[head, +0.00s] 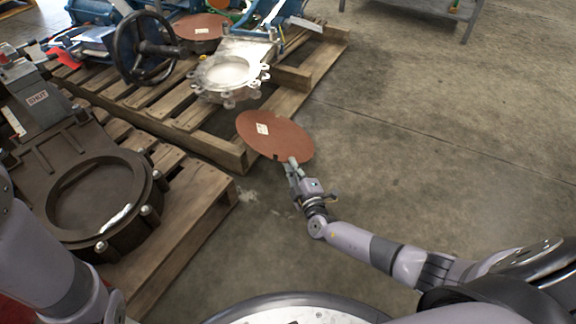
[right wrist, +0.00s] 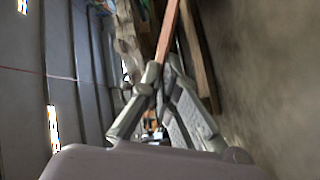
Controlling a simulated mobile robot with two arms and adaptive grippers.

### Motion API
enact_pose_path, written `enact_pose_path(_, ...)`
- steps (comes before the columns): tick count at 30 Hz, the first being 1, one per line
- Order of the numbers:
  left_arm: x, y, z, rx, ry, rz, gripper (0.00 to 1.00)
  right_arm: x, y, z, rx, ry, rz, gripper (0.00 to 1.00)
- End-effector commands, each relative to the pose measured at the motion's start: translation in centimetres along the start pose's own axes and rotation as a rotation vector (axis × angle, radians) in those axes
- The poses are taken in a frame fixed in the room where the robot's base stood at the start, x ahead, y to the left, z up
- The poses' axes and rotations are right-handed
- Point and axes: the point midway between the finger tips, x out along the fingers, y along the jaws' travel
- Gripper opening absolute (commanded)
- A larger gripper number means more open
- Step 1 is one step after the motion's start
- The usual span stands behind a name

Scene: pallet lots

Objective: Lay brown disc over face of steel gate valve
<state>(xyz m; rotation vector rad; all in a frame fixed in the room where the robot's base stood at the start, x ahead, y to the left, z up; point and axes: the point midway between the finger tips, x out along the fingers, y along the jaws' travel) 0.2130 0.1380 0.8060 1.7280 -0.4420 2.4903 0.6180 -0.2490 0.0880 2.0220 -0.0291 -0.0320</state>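The brown disc (head: 275,136), with a small white label, is held out over the floor beside the pallet. My right gripper (head: 292,164) is shut on its near edge. In the right wrist view the disc (right wrist: 167,32) shows edge-on between the fingertips (right wrist: 161,72). The silvery steel gate valve (head: 240,50) lies on the far pallet, its round bolted face (head: 225,72) up and uncovered. The disc is in front and to the right of it, apart from it. My left arm shows at the lower left; its gripper is out of view.
A dark valve (head: 68,151) with a "SHUT" sign lies on the near pallet (head: 190,215). Blue valves, a black handwheel (head: 142,47) and another brown disc (head: 201,27) crowd the far pallet (head: 222,152). The concrete floor at right is clear, with a metal stand far back.

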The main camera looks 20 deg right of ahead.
Motion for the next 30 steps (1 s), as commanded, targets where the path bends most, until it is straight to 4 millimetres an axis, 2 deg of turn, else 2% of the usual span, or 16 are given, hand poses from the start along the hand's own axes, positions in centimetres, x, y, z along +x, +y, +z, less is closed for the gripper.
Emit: enact_pose_path(30, 0.0, 0.0, 0.0, 0.000, 0.001, 0.000, 0.40, -2.7, 4.0, 3.9, 0.000, 0.000, 0.001, 0.00)
